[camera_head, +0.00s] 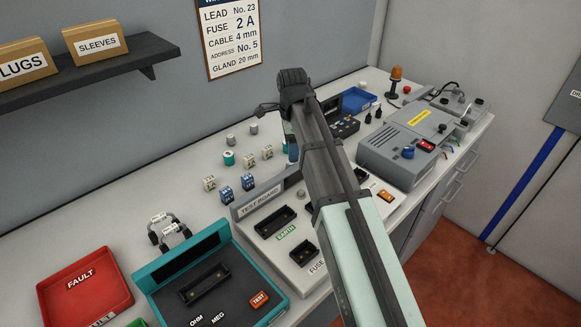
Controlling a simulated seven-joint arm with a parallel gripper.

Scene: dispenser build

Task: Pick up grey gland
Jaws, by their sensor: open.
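Two small grey cylinders that look like grey glands stand on the bench left of my arm, one (254,128) further back and one (230,140) nearer. Their exact kind is too small to tell. A teal round piece (229,158) stands just in front of the nearer one. My gripper (291,150) hangs down from the wrist to the right of these pieces, apart from them, and is open. My own arm covers much of it, and its fingertips are hard to make out.
White blocks (267,151) and blue blocks (248,181) stand near the glands. The test board (258,205), teal tester (215,238) and red fault tray (75,305) fill the front. The shelf (110,62) overhangs at left.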

